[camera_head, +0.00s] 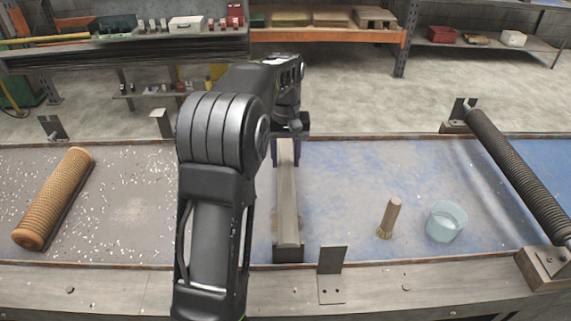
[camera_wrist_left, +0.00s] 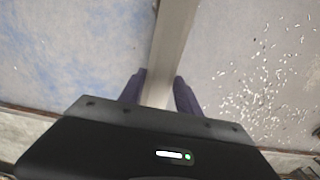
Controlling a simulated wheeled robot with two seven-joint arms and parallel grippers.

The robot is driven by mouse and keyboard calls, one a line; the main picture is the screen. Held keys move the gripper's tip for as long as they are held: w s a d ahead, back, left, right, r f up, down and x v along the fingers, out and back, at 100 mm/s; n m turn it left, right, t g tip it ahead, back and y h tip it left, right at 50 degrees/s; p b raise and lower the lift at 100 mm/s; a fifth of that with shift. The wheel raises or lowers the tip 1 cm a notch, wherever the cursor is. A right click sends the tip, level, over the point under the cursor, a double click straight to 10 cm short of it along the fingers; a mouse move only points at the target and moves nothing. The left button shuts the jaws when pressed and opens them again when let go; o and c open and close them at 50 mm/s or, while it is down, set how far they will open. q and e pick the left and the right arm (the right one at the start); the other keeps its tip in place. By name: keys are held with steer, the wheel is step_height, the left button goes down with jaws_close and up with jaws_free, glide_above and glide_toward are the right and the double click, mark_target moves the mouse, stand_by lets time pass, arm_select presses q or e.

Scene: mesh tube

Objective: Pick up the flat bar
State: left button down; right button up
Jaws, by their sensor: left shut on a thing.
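The flat bar (camera_head: 287,205) is a long grey metal strip in the middle of the workbench, running from the far side toward the near edge. Its near end is at a small dark block (camera_head: 288,254). My left gripper (camera_head: 285,152) is at the bar's far end, with its dark purple fingers on either side, shut on it. The left wrist view also shows the bar (camera_wrist_left: 172,40) passing between the fingers of my left gripper (camera_wrist_left: 160,92). I cannot tell whether the bar is clear of its supports. My right gripper is not in view.
A tan mesh-covered roll (camera_head: 55,200) lies at the left among white flecks. A brush (camera_head: 390,217) and a pale blue cup (camera_head: 446,222) stand right of the bar. A dark ribbed roller (camera_head: 515,170) spans the right side. An upright metal bracket (camera_head: 332,262) is on the near edge.

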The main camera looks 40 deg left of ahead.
mark_target(286, 162)
arm_select(q)
step_height(286, 162, up, 5)
steer(key=shift+r, duration=0.1)
steer(key=shift+r+p, duration=0.45)
steer(key=shift+r, duration=0.45)
steer(key=shift+r+p, duration=0.55)
steer(key=shift+p, duration=0.1)
steer(key=shift+a+f, duration=0.1)
